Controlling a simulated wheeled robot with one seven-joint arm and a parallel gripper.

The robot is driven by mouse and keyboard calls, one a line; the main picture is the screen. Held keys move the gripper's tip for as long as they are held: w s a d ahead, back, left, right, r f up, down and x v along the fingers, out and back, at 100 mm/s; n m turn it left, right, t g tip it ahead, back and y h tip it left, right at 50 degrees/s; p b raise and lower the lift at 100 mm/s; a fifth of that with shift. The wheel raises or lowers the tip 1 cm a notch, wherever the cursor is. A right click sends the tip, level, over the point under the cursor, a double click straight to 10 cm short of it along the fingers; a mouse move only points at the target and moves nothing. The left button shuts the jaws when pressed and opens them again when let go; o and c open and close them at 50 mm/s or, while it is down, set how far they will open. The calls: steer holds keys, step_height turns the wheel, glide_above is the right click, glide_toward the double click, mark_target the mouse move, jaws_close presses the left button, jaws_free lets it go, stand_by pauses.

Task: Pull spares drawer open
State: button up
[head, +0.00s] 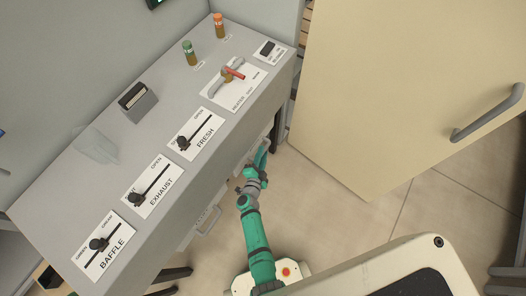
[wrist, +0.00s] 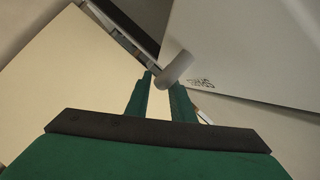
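In the wrist view, a pale drawer front (wrist: 245,55) fills the upper right, with small dark lettering, upside down and too small to read surely. A grey bar handle (wrist: 176,67) stands out from it. My gripper (wrist: 161,82) has its two green fingers apart, with the handle right at the tips and overlapping the right fingertip. I see no clear contact on both sides of the handle. In the head view my gripper (head: 262,153) is low beside the console's front, and the drawer there is mostly hidden by the console top and my arm.
A large cream door panel (head: 385,80) with a grey handle (head: 488,115) stands at the right. Tiled floor (head: 330,200) is clear between.

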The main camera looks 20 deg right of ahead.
steer(key=shift+x, duration=0.95)
